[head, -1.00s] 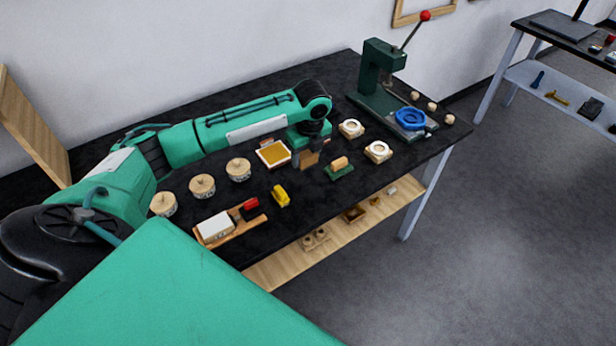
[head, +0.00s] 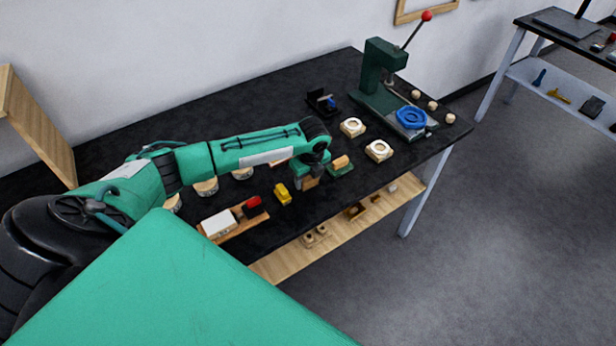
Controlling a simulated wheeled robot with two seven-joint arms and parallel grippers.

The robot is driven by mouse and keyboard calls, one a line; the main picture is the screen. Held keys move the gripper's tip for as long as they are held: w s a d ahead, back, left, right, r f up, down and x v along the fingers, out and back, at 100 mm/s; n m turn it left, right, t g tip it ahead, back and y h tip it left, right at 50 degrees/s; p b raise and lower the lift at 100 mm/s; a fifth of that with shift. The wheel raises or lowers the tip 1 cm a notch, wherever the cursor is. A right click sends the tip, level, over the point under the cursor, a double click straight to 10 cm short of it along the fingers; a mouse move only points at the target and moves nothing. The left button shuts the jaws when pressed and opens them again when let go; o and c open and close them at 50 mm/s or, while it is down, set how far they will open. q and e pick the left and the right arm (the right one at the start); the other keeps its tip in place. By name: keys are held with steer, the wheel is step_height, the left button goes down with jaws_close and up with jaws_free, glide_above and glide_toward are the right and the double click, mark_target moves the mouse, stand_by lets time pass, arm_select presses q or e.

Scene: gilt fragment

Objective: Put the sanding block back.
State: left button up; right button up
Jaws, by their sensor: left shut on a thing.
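My left gripper (head: 309,173) reaches in over the dark bench and points down. It is shut on a small brown block, which I take as the sanding block (head: 308,184); the fingers cover much of it. The block is low over the bench, between a yellow piece (head: 282,193) and a green piece with a tan top (head: 341,164). I cannot tell whether it touches the bench. My right gripper is not in view.
A wooden tray (head: 246,227) with a white block (head: 218,223) and a red piece (head: 253,202) lies to the left. Pale ring-topped blocks (head: 378,150) and a green press (head: 383,69) stand to the right. Round wooden pieces (head: 205,188) are partly behind my arm.

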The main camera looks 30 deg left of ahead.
mark_target(311, 180)
arm_select(q)
steer(key=shift+f, duration=0.2)
steer(key=o, duration=0.8)
steer(key=shift+o, duration=0.7)
steer(key=shift+r, duration=0.15)
step_height(311, 180, up, 12)
steer(key=d+b, duration=0.1)
steer(key=b, duration=0.1)
steer(key=shift+s+d, duration=0.2)
steer(key=shift+s, duration=0.1)
